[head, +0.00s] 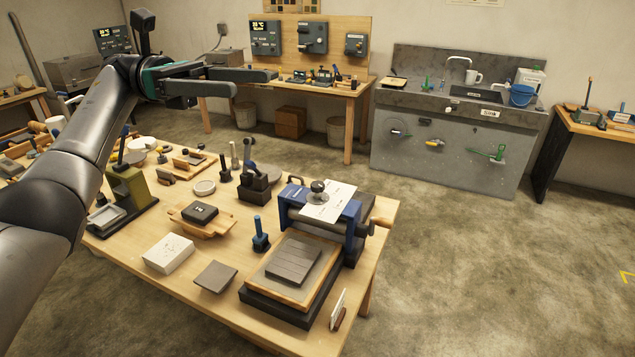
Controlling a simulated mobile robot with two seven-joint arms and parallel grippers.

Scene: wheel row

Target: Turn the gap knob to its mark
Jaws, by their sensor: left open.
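A blue-framed roller press (353,213) stands at the right end of the wooden table. A dark round knob (318,187), which looks like the gap knob, sits on top of it. A white card (338,203) with small printing lies around the knob; its mark is too small to make out. My left gripper (256,82) is open and empty. It is in the air at the upper left, well apart from the knob, with its fingers pointing right. My right gripper is not in view.
A grey ribbed slab (292,260) lies on a board before the press. A blue-handled tool (260,235), a white block (168,253) and a dark stamp block (200,213) stand left of it. A sink unit (445,150) and a back bench (330,88) are behind. Floor to the right is clear.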

